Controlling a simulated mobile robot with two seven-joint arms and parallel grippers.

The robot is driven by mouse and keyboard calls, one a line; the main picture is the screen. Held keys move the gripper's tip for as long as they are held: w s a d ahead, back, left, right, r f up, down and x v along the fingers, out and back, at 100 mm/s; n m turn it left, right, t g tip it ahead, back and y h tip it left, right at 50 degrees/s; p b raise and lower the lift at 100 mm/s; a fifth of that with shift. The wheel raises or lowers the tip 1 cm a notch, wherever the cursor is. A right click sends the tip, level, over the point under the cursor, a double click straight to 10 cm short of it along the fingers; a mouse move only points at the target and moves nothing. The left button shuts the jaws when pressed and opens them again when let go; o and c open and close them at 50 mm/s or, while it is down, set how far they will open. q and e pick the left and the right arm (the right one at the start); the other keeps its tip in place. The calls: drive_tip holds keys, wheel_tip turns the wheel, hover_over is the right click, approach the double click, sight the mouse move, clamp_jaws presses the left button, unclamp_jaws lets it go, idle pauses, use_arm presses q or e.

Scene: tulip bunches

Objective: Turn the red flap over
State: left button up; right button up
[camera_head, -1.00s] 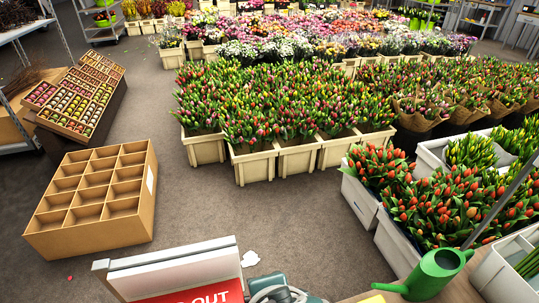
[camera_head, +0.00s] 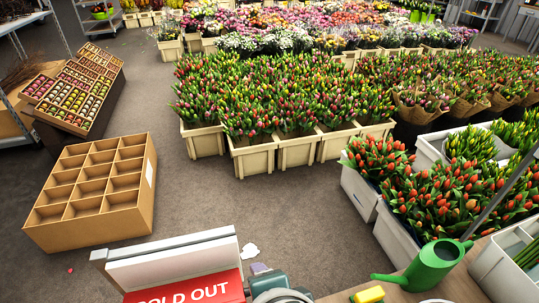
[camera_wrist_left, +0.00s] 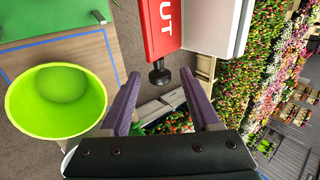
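The red flap (camera_head: 190,290), lettered "SOLD OUT", hangs on a white sign board (camera_head: 175,258) at the bottom of the head view. In the left wrist view the red flap (camera_wrist_left: 164,25) is at the top, with a black knob (camera_wrist_left: 158,76) at its end. My left gripper (camera_wrist_left: 160,78) is open there, with purple fingers either side of the knob in the picture; I cannot tell whether they touch it. In the head view the left gripper (camera_head: 261,269) is just right of the flap, partly cut off. My right gripper is not in view.
A green watering can (camera_head: 434,264) and a yellow object (camera_head: 368,295) are at lower right. A compartmented box (camera_head: 97,190) stands on the floor at left. Tulip crates (camera_head: 255,160) fill the middle and right. The wrist view shows a lime bowl (camera_wrist_left: 30,115).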

use_arm(q)
drive_tip(key=p+v, duration=0.4)
drive_tip(key=v, duration=0.6)
